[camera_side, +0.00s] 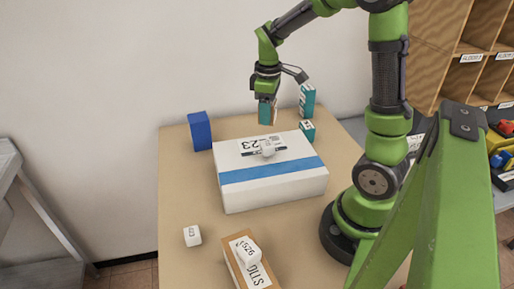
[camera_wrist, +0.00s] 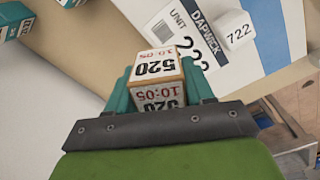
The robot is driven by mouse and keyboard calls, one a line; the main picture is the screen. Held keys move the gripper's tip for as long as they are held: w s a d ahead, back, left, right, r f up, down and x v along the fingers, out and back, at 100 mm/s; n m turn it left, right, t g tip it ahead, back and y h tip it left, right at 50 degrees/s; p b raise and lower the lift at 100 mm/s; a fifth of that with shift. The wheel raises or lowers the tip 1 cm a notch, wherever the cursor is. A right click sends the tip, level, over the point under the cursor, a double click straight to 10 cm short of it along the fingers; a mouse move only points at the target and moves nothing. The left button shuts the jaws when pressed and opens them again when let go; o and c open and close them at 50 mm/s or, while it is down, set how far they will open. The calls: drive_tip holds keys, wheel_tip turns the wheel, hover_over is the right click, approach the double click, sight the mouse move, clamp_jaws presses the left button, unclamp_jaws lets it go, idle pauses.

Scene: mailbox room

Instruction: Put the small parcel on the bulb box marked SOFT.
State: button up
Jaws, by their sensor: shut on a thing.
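My gripper (camera_wrist: 172,88) is shut on a small brown parcel (camera_wrist: 158,78) with white labels reading 520 and 10:05. In the side view my gripper (camera_side: 268,112) hangs behind the large white box, near the table's back edge; the parcel is mostly hidden there. To its right stand an upright teal box (camera_side: 307,97) and a smaller teal box (camera_side: 307,131), both with white labels. Parts of teal boxes (camera_wrist: 14,18) also show at the upper left of the wrist view. I cannot read the word SOFT on any box.
A large white box (camera_side: 270,182) with a blue stripe fills the table's middle. A small white cube (camera_side: 267,148), marked 722 in the wrist view (camera_wrist: 236,30), sits on it. A blue box (camera_side: 199,131), a white cube (camera_side: 192,236) and a tan box (camera_side: 234,262) bearing a white parcel (camera_side: 245,250) stand around.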

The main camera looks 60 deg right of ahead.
drive_tip(key=w+a+r+n, duration=0.3)
drive_tip(key=w+a+n, duration=0.3)
drive_tip(key=a, duration=0.2)
hover_over(198, 117)
drive_tip(key=shift+f, duration=2.4)
drive_tip(key=shift+f, duration=0.1)
drive_tip(key=o, duration=1.1)
